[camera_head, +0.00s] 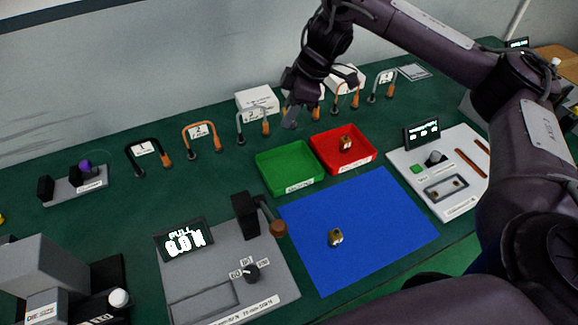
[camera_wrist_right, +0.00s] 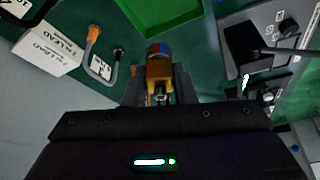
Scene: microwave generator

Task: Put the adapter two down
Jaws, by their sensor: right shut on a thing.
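My right gripper (camera_head: 291,116) hangs near the back of the table, behind the green tray (camera_head: 290,168). In the right wrist view it is shut on a brass adapter (camera_wrist_right: 159,72) with a red and blue end. That adapter is held between the fingers; I cannot read a number on it. In the head view the held part is too small to make out. A second brass adapter (camera_head: 346,143) sits in the red tray (camera_head: 325,154). A third adapter (camera_head: 336,238) stands on the blue mat (camera_head: 385,215). My left gripper is not in view.
Several numbered leads, such as the black lead (camera_head: 150,155) and orange lead (camera_head: 202,137), stand along the back. A grey pull tester (camera_head: 225,275) is left of the mat, a white panel (camera_head: 445,165) right of it. The green tray looks empty.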

